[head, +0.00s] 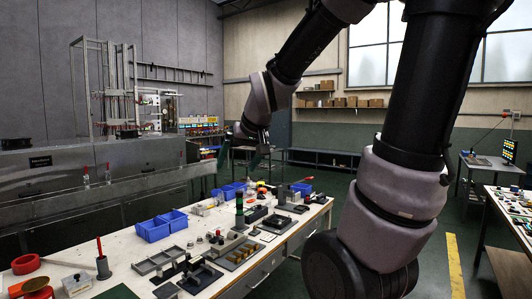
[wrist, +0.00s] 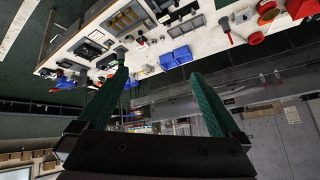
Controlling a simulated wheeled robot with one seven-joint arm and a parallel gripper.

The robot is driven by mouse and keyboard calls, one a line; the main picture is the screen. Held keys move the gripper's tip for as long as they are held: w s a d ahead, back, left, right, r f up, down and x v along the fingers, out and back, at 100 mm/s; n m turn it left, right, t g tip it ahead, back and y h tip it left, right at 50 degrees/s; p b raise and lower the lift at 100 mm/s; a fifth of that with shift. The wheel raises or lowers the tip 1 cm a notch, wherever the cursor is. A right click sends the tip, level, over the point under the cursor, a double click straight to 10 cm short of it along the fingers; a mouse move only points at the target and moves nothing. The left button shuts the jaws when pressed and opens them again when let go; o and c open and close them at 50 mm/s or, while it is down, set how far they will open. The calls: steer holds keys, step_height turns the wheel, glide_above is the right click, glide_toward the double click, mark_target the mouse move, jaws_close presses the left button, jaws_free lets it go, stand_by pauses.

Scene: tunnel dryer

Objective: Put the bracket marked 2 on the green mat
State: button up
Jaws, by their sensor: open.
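My gripper (head: 240,156) is open and empty, raised above the far end of the long white workbench (head: 130,249) in the head view. Its two green fingers stand apart in the wrist view (wrist: 158,78). A dark green patch, which looks like the green mat (head: 118,292), lies at the near edge of the bench and is cut off by the bottom of the head view. A dark tray with tan pieces (head: 241,254) is on the bench's right side. I cannot read any number, so I cannot tell which piece is the bracket marked 2.
Blue bins (head: 152,230) stand along the bench's far side. A grey divided tray (head: 159,261), a red-handled tool (head: 102,261) and a red ring (head: 25,264) occupy the near part. A green-and-black post (head: 239,209) rises mid-bench. A grey machine (head: 70,185) runs behind.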

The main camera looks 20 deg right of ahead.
steer(key=s+d+r+m, duration=0.2)
steer(key=s+r+m, duration=0.1)
steer(key=s, duration=1)
steer(key=shift+d+r+g+y, duration=0.2)
steer(key=shift+r+g+y, duration=0.1)
steer(key=shift+r, duration=0.4)
